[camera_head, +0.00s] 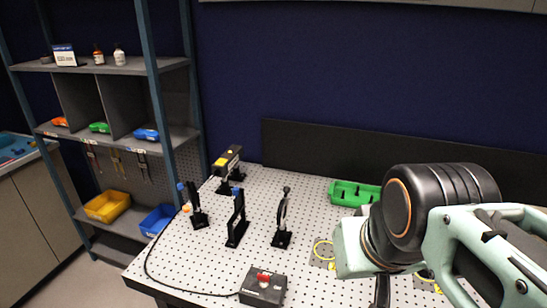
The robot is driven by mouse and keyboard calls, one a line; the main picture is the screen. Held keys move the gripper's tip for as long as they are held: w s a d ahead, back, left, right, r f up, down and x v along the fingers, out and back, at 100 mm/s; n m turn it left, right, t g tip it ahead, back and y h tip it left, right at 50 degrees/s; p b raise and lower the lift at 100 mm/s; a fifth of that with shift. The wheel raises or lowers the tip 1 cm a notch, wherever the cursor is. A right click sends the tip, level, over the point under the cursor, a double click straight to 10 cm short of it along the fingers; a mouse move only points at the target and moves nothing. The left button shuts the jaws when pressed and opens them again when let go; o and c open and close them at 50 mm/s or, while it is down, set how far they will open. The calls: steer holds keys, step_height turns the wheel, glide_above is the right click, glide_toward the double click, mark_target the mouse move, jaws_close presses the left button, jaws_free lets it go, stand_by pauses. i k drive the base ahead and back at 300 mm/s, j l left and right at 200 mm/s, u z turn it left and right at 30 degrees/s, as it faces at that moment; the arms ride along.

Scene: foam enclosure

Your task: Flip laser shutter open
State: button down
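A black laser-like unit with a yellow label (228,165) stands at the back left of the perforated table. In front of it stand several black optical mounts: a small one with a blue knob (197,209), a taller one with a blue top (237,221), and a slim upright one with a rounded top (283,218). I cannot tell which is the shutter or its position. My arm comes in from the right. Part of my gripper (383,291) shows as a dark piece at the bottom edge, right of the mounts and apart from them; its fingertips are not clear.
A black box with a red switch (263,285) sits at the front edge, its cable curving along the left side. A green bin (354,194) stands behind my arm. Yellow-marked items (323,251) lie beneath it. A shelf rack (128,135) borders the table's left.

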mark_target(238, 201)
steer(key=i+j, duration=0.25)
steer(key=j, duration=0.2)
steer(key=i+j, duration=0.25)
steer(key=j, duration=0.3)
steer(key=i+j, duration=0.1)
steer(key=i+z, duration=0.05)
